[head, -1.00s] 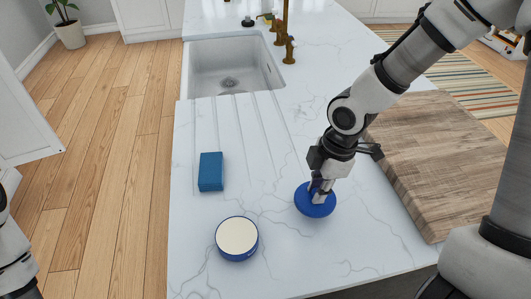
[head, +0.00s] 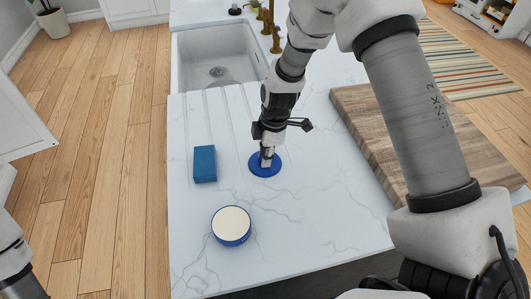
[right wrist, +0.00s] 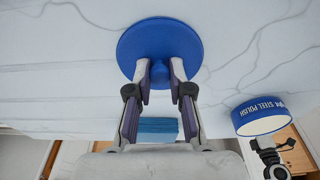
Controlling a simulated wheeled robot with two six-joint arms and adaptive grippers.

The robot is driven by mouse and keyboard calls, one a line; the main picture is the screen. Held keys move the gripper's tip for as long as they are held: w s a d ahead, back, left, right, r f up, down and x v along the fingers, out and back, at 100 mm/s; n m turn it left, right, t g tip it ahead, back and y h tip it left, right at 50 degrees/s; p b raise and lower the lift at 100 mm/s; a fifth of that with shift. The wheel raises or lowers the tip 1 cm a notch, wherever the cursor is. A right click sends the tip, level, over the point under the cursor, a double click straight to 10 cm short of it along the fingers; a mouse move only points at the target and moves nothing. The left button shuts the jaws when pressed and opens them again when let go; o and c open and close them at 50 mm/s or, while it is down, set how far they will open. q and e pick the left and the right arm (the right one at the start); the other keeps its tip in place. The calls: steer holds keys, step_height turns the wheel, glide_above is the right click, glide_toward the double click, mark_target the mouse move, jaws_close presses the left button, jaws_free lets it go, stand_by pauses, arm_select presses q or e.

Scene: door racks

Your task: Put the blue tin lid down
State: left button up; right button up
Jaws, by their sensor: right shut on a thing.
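The blue tin lid (head: 256,168) is a round blue disc with a knob in its middle. My right gripper (head: 267,160) is shut on that knob from above. In the right wrist view both fingers (right wrist: 160,72) close around the knob, and the lid (right wrist: 160,35) is otherwise clear. The lid is over the white counter, right of the blue block; I cannot tell whether it touches the surface. The open blue tin (head: 231,226), with a pale top, stands nearer to me; its side reads "STEEL POLISH" in the right wrist view (right wrist: 262,118). My left gripper is out of view.
A blue block (head: 204,164) lies on the counter (head: 300,220), left of the lid. A sink (head: 215,62) is behind, with brass taps (head: 275,38). A thick wooden board (head: 365,125) is at the right. Bare counter surrounds the tin.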

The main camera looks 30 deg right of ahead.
steer(key=shift+s+f+b, duration=0.1)
steer(key=shift+f+b, duration=0.05)
steer(key=shift+b, duration=0.15)
steer(key=o, duration=0.8)
steer(key=shift+r+p, duration=0.25)
steer(key=shift+p, duration=0.05)
steer(key=shift+r, duration=0.25)
steer(key=r, duration=0.3)
steer(key=d+r+b, duration=0.1)
steer(key=r, duration=0.3)
steer(key=r+b, duration=0.1)
steer(key=r, duration=0.3)
steer(key=shift+s+d+r, duration=0.2)
steer(key=shift+d, duration=0.15)
